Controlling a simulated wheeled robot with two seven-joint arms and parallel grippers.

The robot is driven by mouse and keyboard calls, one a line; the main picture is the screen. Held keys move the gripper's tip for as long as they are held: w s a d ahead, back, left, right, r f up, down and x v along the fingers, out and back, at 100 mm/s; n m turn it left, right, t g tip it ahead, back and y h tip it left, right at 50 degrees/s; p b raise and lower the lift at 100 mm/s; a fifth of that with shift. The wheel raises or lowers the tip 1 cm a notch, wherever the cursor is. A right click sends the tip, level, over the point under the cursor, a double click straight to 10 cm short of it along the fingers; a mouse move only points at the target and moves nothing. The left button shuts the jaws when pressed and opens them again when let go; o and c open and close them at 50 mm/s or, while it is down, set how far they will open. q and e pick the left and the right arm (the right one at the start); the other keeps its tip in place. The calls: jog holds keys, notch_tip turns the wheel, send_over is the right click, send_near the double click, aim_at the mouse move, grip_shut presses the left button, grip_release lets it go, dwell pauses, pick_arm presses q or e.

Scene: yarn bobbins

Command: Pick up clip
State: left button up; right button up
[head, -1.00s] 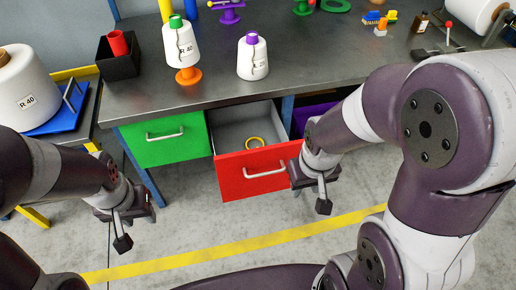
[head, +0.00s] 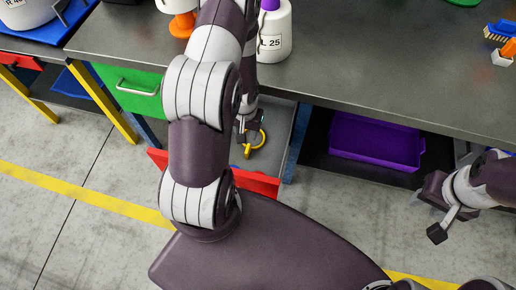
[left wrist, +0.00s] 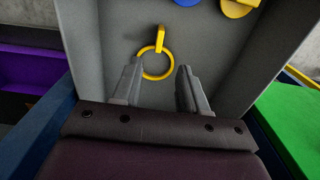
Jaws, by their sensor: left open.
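The clip is a yellow ring with a small tab (left wrist: 160,40). It lies on the grey floor of the open red drawer (head: 258,184); in the head view the clip (head: 247,151) is partly hidden by my left gripper. My left gripper (left wrist: 157,88) is open and empty. It reaches down into the drawer, its two fingers apart, with the ring ahead between the tips in the left wrist view. I cannot tell whether they touch it. My right gripper (head: 436,208) hangs apart at the right, below the table edge; its jaw opening is unclear.
The dark table (head: 375,75) overhangs the drawer. A closed green drawer (head: 134,92) is on the left and a purple bin (head: 375,143) on the right. A white bobbin (head: 275,38) stands near the table edge. Drawer walls surround my left gripper closely.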

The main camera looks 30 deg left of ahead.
pick_arm(q)
jog(key=b, duration=0.3)
send_over(247, 152)
jog(key=f, duration=0.5)
jog(key=shift+s+a+f, duration=0.1)
jog(key=shift+a+f, duration=0.05)
jog(key=shift+a, duration=0.15)
jog(key=f, duration=0.1)
jog(key=f+b, duration=0.1)
jog(key=shift+w+f, duration=0.2)
jog(key=shift+f, duration=0.2)
jog(key=f+b, duration=0.1)
jog(key=f, duration=0.1)
jog(key=f+b, duration=0.2)
jog(key=f, duration=0.1)
jog(key=shift+d, duration=0.2)
jog(key=shift+f, duration=0.15)
pick_arm(e)
notch_tip(247, 152, down, 8)
jog(key=shift+s+r, duration=0.15)
jog(key=shift+s, duration=0.2)
pick_arm(q)
grip_shut()
